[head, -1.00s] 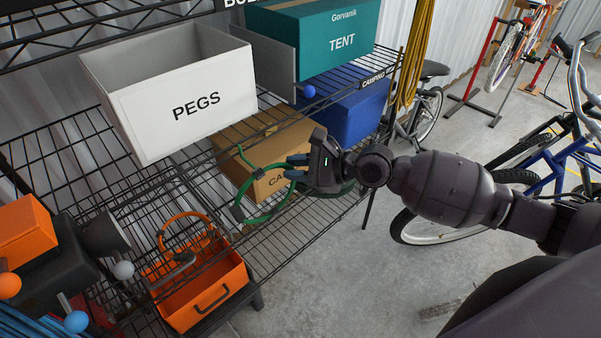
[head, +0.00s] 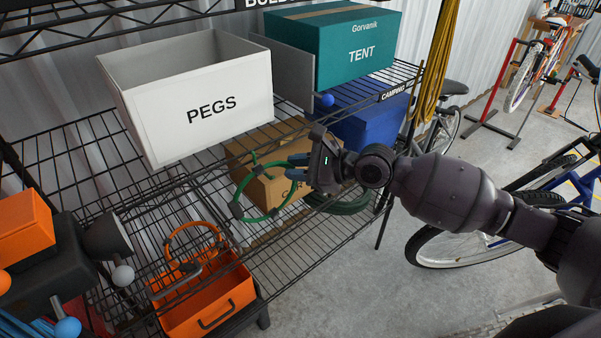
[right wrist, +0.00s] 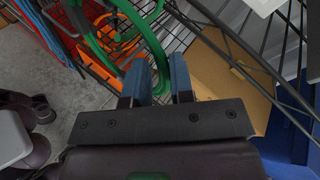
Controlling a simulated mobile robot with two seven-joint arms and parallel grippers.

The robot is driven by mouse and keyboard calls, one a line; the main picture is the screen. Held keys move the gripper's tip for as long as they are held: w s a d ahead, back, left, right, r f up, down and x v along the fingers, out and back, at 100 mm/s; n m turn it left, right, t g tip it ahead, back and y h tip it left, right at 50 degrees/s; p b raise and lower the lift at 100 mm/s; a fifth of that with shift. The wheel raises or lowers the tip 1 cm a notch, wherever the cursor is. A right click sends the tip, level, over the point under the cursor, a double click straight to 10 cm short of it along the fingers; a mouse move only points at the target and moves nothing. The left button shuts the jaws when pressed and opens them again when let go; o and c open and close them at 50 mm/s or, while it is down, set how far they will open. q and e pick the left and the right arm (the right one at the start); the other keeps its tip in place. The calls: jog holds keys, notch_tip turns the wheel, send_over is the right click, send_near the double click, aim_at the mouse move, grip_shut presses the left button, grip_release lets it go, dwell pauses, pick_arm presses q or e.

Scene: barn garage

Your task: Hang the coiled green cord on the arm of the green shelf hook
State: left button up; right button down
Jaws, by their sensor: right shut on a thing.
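The coiled green cord (head: 239,188) hangs in a loose loop from my right gripper (head: 299,168), left of the fingers and in front of the cardboard box. A short green end sticks up at its top. In the right wrist view the cord (right wrist: 94,45) curves across the upper left, and the blue fingers of my right gripper (right wrist: 160,78) are close together at its edge. The exact grip point is partly hidden. My left gripper is not in view.
A white PEGS box (head: 211,108) and teal TENT box (head: 362,55) stand on the wire shelf. Below are a cardboard box (head: 256,155), a blue box (head: 375,125), a dark green coil (head: 345,207) and an orange crate (head: 208,318). Bicycles stand right, over open floor.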

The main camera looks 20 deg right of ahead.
jog(key=shift+w+a+f+b, duration=0.1)
jog(key=shift+w+a+b, duration=0.15)
jog(key=shift+w+b, duration=0.45)
jog(key=shift+w+a+f, duration=0.2)
jog(key=shift+w+f, duration=0.1)
jog(key=shift+w, duration=0.25)
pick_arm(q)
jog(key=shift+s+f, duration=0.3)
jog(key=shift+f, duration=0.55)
pick_arm(e)
jog(key=shift+w+f, duration=0.1)
jog(key=shift+f, duration=0.1)
pick_arm(q)
jog(key=shift+p, duration=0.3)
pick_arm(e)
jog(key=shift+f, duration=0.15)
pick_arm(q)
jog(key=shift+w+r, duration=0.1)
pick_arm(e)
jog(key=c, duration=0.9)
grip_release()
